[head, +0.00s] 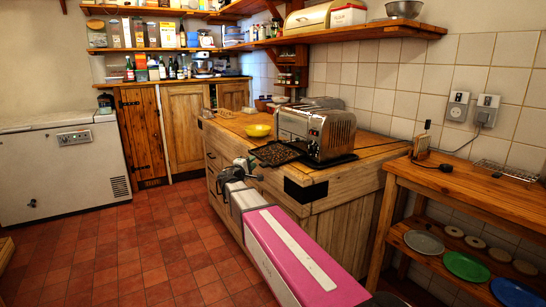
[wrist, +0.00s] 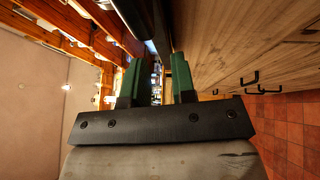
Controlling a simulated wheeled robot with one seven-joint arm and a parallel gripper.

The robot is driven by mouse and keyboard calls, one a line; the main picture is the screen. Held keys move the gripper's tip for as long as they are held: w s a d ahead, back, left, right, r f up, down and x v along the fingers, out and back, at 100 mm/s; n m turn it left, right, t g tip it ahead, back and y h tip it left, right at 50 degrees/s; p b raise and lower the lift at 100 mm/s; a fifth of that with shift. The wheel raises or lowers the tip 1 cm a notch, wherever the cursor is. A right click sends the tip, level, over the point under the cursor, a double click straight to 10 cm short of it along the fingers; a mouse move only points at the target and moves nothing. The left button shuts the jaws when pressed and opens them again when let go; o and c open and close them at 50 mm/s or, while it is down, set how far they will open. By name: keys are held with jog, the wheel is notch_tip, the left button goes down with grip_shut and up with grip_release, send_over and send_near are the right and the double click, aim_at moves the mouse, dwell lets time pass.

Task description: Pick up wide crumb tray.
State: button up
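The wide crumb tray (head: 275,153) is a flat dark tray with brown crumbs in it. In the head view it lies at the left end of the steel toaster (head: 318,135), near the front edge of the wooden counter. My gripper (head: 250,168) is just left of and in front of the tray, by the counter's front edge, and looks apart from it. In the wrist view my gripper (wrist: 158,78) has its two green fingers apart, with nothing held between them. I cannot make out the tray clearly in the wrist view.
A side table (head: 480,188) with plates below is at the right. A white chest freezer (head: 60,168) is at the far left. The tiled floor (head: 150,245) left of the counter is clear.

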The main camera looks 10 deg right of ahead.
aim_at(258, 157)
jog(key=x, duration=0.5)
jog(key=shift+w+d, duration=0.3)
jog(key=shift+s, duration=0.1)
grip_shut()
